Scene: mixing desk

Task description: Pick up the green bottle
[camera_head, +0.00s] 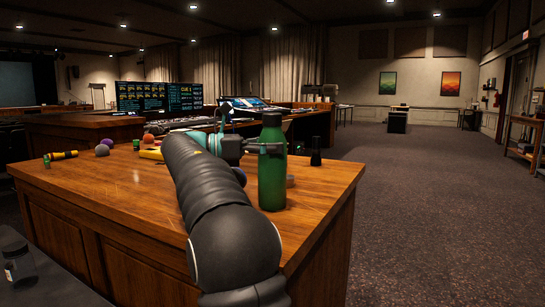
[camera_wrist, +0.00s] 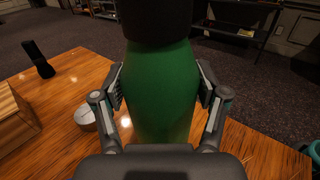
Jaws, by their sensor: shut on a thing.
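The green bottle (camera_head: 272,175) with a dark cap stands upright at the near right part of the wooden desk top in the head view. In the wrist view the green bottle (camera_wrist: 162,85) fills the middle, with its dark cap at the top edge. My gripper (camera_wrist: 160,88) has a finger pad against each side of the bottle and is shut on it. In the head view my gripper (camera_head: 258,147) reaches the bottle's upper body from the left. Whether the bottle's base touches the desk is hard to tell.
On the wooden desk (camera_head: 110,190) lie a yellow-and-black tool (camera_head: 62,155), small balls (camera_head: 102,150) and a small green item (camera_head: 136,144). A black tapered object (camera_head: 316,150) stands behind the bottle. A round grey object (camera_wrist: 86,117) is close left of the gripper. Open carpet lies right.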

